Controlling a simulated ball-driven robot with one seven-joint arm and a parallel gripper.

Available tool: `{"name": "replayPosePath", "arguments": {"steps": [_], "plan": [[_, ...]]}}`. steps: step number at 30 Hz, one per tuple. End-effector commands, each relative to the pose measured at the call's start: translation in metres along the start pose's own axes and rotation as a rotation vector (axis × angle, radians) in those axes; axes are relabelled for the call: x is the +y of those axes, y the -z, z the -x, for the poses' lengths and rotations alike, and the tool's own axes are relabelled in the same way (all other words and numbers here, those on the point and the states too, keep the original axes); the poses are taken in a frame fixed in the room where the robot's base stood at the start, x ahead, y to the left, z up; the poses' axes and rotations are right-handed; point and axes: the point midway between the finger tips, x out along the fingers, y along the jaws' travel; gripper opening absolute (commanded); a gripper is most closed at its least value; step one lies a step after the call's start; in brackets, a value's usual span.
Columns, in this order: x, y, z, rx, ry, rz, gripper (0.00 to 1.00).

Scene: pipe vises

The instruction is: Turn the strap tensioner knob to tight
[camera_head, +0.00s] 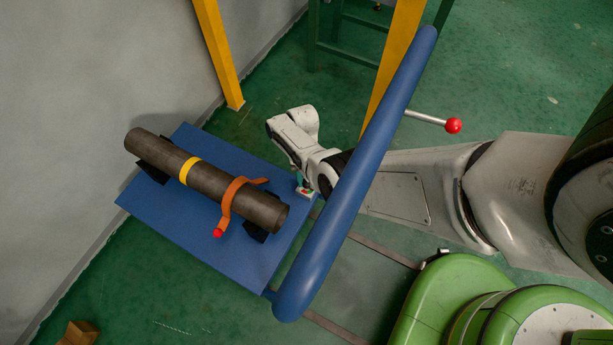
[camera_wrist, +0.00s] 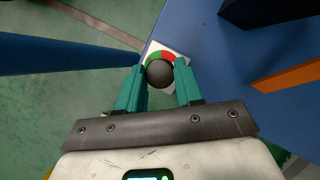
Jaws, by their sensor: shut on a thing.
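The strap tensioner knob (camera_wrist: 160,73) is dark and round in the wrist view, over a white plate (camera_wrist: 181,52) with red and green arc marks. My gripper (camera_wrist: 160,83) has its two teal fingers on either side of the knob, shut on it. The knob sits at the right corner of the blue table (camera_head: 183,234) in the head view, where my gripper (camera_head: 304,185) reaches it from the right and mostly hides it. An orange strap (camera_head: 228,197) with a red end crosses the pipe. The knob's pointer is not clear.
A dark pipe (camera_head: 213,182) with a yellow band lies on black supports on the table. A thick blue bar (camera_head: 356,172) crosses in front of my arm. A red-ended lever (camera_head: 453,125) sticks out right. Yellow posts (camera_head: 219,54) stand behind; a grey wall is at left.

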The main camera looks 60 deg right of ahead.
Motion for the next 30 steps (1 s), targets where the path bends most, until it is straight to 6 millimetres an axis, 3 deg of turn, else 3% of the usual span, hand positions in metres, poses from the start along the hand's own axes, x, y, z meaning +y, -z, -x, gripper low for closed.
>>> {"name": "replayPosePath", "arguments": {"steps": [23, 24, 30], "plan": [[0.0011, -0.0008, -0.0013, -0.002, 0.042, -0.103, 0.05], [0.0011, -0.0008, -0.0013, -0.002, 0.042, -0.103, 0.36], [0.0009, -0.0006, -0.0008, -0.001, 0.042, -0.102, 0.56]]}}
